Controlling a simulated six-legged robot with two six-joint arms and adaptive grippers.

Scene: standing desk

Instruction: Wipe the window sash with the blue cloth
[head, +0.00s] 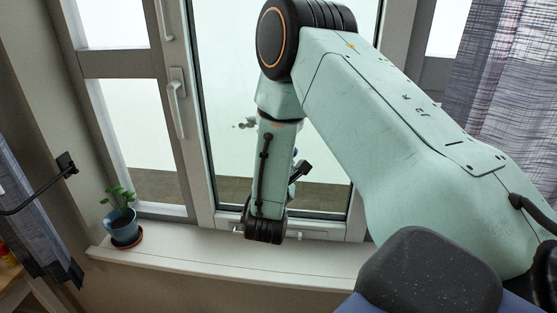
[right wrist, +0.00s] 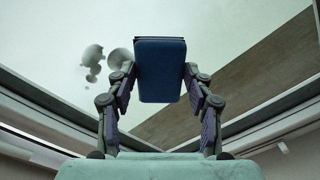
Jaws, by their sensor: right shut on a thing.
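The window sash (head: 202,150) is a pale frame around a tall glass pane, at the centre of the head view. My right arm reaches across it, and my right gripper (head: 300,172) is mostly hidden behind its own wrist. In the right wrist view, the right gripper (right wrist: 160,82) is shut on the blue cloth (right wrist: 160,72), a flat folded dark-blue pad held between the two fingers. Grey round smudges (right wrist: 93,60) show left of the cloth, and also on the pane in the head view (head: 243,124). Whether the cloth touches the glass cannot be told. My left gripper is out of view.
A white windowsill (head: 190,252) runs below the window. A blue pot with a green plant (head: 120,222) stands on its left end. A window handle (head: 177,105) sticks out left of the pane. A patterned curtain (head: 500,90) hangs at the right.

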